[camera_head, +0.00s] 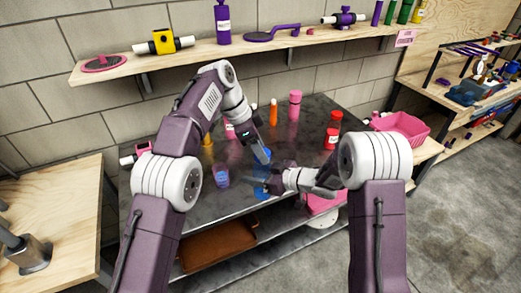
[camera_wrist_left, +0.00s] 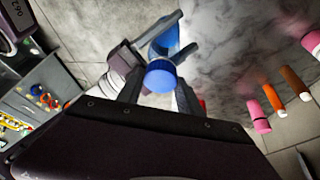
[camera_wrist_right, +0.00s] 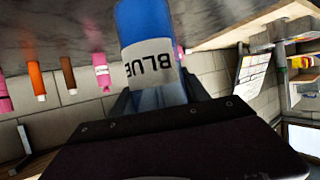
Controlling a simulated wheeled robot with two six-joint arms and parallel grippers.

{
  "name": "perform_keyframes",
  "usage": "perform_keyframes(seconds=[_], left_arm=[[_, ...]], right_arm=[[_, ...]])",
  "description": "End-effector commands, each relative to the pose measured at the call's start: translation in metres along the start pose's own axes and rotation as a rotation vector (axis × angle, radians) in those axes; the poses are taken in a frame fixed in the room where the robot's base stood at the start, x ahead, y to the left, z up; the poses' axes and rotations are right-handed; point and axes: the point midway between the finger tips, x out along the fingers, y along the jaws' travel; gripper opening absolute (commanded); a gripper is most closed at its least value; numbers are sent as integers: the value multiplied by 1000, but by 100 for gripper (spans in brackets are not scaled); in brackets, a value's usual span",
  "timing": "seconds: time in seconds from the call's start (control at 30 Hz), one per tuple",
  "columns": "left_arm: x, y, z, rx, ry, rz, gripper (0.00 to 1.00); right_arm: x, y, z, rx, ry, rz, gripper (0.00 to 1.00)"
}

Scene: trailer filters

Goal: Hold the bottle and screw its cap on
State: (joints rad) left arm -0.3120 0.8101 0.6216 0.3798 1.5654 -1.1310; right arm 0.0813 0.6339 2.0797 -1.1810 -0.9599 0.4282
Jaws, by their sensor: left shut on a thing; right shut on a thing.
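The blue bottle (camera_wrist_right: 143,22) has a white label reading BLUE, upside down in the right wrist view. My right gripper (camera_head: 268,183) is shut on it above the table. The bottle also shows in the head view (camera_head: 262,192), partly covered by the gripper. The blue ribbed cap (camera_wrist_left: 160,77) sits between the fingertips of my left gripper (camera_wrist_left: 158,92), which is shut on it. In the left wrist view the cap overlaps the bottle (camera_wrist_left: 166,45) behind it; I cannot tell whether they touch. In the head view my left gripper (camera_head: 262,152) is just above my right one.
A pink basket (camera_head: 402,128) stands at the right. A wooden shelf (camera_head: 270,43) runs above the back.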

Motion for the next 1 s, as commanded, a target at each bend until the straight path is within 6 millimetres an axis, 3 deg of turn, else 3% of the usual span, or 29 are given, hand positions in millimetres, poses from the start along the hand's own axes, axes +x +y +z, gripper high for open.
perform_keyframes(seconds=[0.33,0.37,0.43,0.67,0.77,1.0], left_arm=[[-1,0,1,26,0,6,6],[-1,0,0,26,0,6,48],[-1,0,0,26,-1,6,65],[-1,0,0,25,0,6,65],[-1,0,0,25,0,6,90],[0,0,0,25,0,6,90]], right_arm=[[0,0,0,1,0,-1,0],[0,0,0,1,0,-1,0],[0,0,0,1,0,0,0],[0,0,0,1,1,0,0],[0,0,0,1,1,0,0],[0,0,0,1,1,0,0]])
